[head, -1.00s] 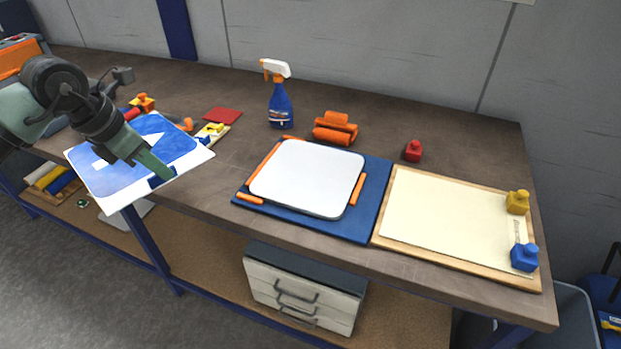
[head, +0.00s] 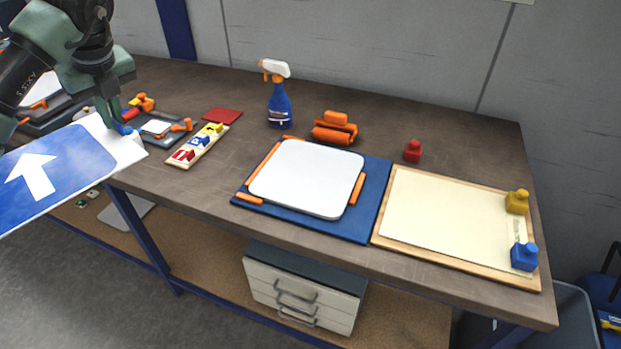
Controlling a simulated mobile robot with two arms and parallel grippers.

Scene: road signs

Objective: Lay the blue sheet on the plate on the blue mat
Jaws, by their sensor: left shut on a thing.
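The blue sheet (head: 75,160), with a white arrow and a white margin, hangs off the front left of the table. My left gripper (head: 119,122) is shut on the sheet near its upper right corner. The white plate (head: 307,178) with rounded corners lies on the blue mat (head: 373,197) in the middle of the table. Nothing lies on the plate. The sheet is well to the left of the plate. Part of the sheet is cut off by the left picture edge. My right gripper is not in view.
Orange strips (head: 357,188) stand along the plate's edges. A spray bottle (head: 280,103) and an orange roller (head: 334,129) stand behind it. A cream board (head: 450,222) with yellow and blue weights lies right. A wooden rack (head: 196,147) with small blocks lies left.

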